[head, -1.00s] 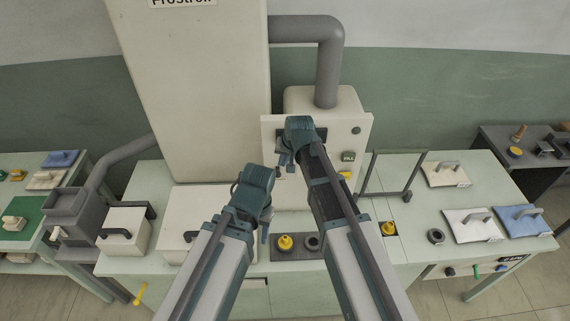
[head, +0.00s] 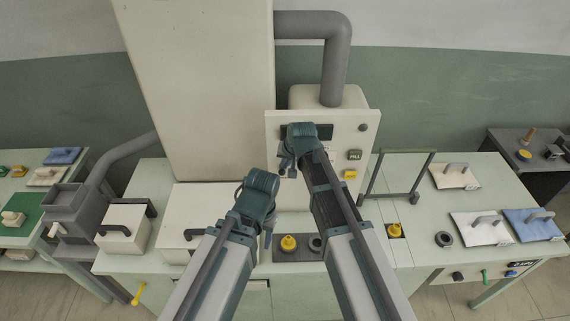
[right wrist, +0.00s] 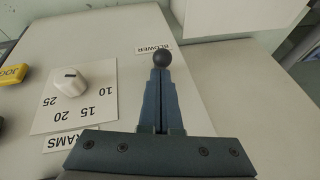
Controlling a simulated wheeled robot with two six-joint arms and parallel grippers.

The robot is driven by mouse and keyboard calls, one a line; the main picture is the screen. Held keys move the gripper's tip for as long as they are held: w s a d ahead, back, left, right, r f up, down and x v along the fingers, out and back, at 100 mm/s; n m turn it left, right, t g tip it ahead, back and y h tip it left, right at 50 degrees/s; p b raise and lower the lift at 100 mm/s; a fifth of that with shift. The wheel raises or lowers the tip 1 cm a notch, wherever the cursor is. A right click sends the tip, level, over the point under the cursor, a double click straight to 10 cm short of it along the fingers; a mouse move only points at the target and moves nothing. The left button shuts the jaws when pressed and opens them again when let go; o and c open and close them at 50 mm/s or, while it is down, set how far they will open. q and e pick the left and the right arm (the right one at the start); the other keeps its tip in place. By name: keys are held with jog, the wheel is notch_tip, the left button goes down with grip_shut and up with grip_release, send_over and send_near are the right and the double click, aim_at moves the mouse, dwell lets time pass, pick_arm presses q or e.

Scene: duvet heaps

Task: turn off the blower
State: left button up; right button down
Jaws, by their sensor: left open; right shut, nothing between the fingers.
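A black ball knob (right wrist: 163,59) stands beside a label reading "BLOWER" (right wrist: 153,48) on a pale panel in the right wrist view. My right gripper (right wrist: 161,75) is shut and empty, with its fingertips right at the knob; I cannot tell whether they touch. In the head view my right gripper (head: 288,170) is in front of the cream control panel (head: 340,128), and the knob cannot be made out there. My left gripper (head: 268,235) is open, lower and to the left, above the bench front.
A white dial (right wrist: 69,82) marked in grams and a yellow "JOG" button (right wrist: 13,74) are left of the knob. A dark wire-like frame (head: 398,175) stands to the right.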

pick_arm(q)
jog(key=shift+f, duration=0.2)
pick_arm(e)
jog(key=shift+s+f, duration=0.1)
jog(key=shift+s, duration=0.05)
pick_arm(q)
notch_tip(320, 180, down, 10)
jog(key=b, duration=1)
jog(key=shift+f+b, duration=0.2)
jog(key=shift+b, duration=0.15)
pick_arm(e)
jog(key=shift+s+f+t, duration=0.45)
jog(key=shift+f+t, duration=0.3)
jog(key=shift+t, duration=0.15)
jog(key=shift+s+f+t, duration=0.45)
jog(key=shift+f+t, duration=0.3)
jog(key=shift+t, duration=0.15)
jog(key=shift+s+f+t, duration=0.45)
jog(key=shift+f+t, duration=0.3)
jog(key=shift+t, duration=0.15)
pick_arm(q)
jog(key=shift+f, duration=0.1)
pick_arm(e)
jog(key=shift+s+f, duration=0.15)
jog(key=shift+s, duration=0.1)
